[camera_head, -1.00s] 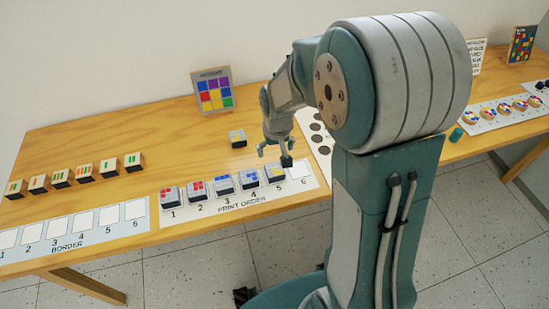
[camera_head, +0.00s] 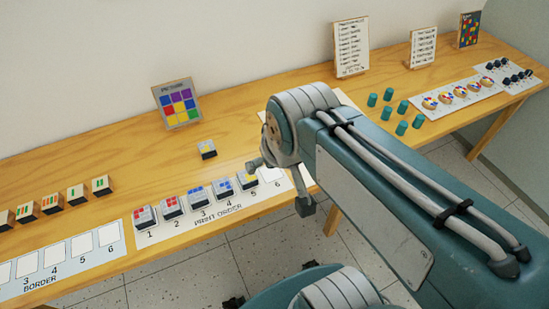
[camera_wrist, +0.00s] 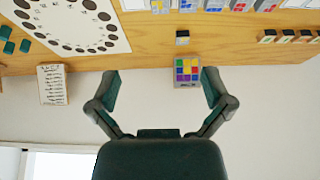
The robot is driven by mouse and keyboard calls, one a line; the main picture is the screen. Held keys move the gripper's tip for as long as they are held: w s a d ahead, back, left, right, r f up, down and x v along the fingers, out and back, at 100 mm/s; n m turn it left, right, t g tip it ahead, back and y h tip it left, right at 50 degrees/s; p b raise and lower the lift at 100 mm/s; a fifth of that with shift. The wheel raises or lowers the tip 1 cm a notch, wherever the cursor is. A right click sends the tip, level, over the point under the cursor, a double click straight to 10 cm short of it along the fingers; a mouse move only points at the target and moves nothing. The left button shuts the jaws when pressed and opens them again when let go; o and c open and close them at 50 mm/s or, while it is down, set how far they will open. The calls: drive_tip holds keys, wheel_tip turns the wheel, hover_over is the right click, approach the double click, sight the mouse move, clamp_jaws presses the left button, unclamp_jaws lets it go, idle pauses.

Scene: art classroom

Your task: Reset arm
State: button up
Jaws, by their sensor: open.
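My gripper (camera_wrist: 160,76) is open and empty in the wrist view, its two fingers spread wide. The wrist view is upside down, with the wall below and the table edge above. A picture card of coloured squares (camera_wrist: 187,70) shows between the fingers, farther off. Printed blocks stand on slots 1 to 5 of the print order strip (camera_head: 222,214); the arm partly covers slot 5. Slot 6 (camera_head: 271,174) looks bare.
A loose block (camera_head: 207,149) stands on the table (camera_head: 130,150) before the picture card (camera_head: 177,103). Striped blocks stand behind the border strip (camera_head: 70,262) at left. Teal cylinders (camera_head: 402,107), sign boards (camera_head: 351,47) and a strip of colour discs (camera_head: 455,97) are at right.

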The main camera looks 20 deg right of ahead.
drive_tip(key=shift+s+r, duration=0.15)
drive_tip(key=shift+s, duration=0.45)
drive_tip(key=shift+s+r, duration=0.15)
drive_tip(key=shift+s, duration=0.45)
